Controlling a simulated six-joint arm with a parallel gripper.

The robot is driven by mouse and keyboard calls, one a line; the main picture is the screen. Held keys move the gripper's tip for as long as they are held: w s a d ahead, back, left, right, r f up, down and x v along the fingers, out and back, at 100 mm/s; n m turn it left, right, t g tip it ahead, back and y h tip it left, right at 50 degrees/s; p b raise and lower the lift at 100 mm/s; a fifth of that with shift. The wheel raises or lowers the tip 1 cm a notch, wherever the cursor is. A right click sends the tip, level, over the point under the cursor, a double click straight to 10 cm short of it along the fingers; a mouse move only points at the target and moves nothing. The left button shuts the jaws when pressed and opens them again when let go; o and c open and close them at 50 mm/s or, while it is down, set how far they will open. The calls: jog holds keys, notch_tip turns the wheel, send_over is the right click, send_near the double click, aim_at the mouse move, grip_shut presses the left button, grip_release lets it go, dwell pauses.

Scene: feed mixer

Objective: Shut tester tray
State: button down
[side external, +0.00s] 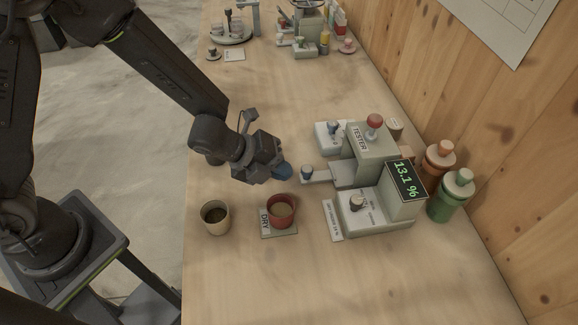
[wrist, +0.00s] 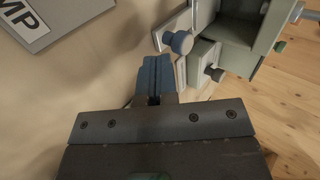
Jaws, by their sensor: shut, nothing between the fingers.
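The grey tester (side external: 373,150) stands on the bench with a red knob on top. Its tray (side external: 322,174) sticks out to the left, with a blue-grey knob (side external: 307,172) upright at its outer end. My gripper (side external: 286,172) is shut and empty, just left of the tray knob. In the wrist view the blue fingertips (wrist: 155,62) are together. A blue-grey knob (wrist: 181,42) shows just beyond and right of them, with a visible gap in the picture. The tester housing (wrist: 235,22) is behind it.
A red cup (side external: 281,211) on a DRY card and a tan cup (side external: 215,217) stand in front. A display (side external: 405,181) reads 13.1 %. Green (side external: 451,195) and brown (side external: 437,165) bottles stand by the wooden wall. The near bench is clear.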

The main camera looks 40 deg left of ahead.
aim_at(311, 168)
jog(key=shift+w+d, duration=0.55)
jog(key=shift+d, duration=0.05)
jog(key=shift+w+d, duration=1.4)
jog(key=shift+s, duration=0.1)
